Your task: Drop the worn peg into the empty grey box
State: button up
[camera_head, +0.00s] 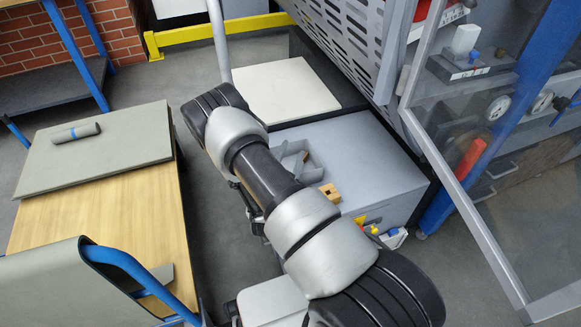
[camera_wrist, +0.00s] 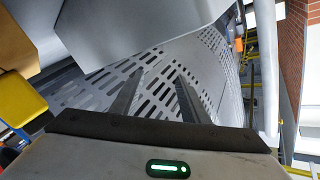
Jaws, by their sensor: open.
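In the head view, my arm hides the fingers. The peg is not seen in the wrist view.
The mat lies on a wooden table (camera_head: 120,215). A small wooden block (camera_head: 330,193) is beside the box on the grey cabinet (camera_head: 375,165). A perforated panel (camera_head: 350,35) and a glazed door (camera_head: 520,190) stand at the right.

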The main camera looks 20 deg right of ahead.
jog(key=p+v, duration=0.3)
jog(key=v, duration=1.4)
jog(key=shift+a, duration=0.2)
jog(key=shift+s, duration=0.15)
jog(key=shift+s, duration=0.1)
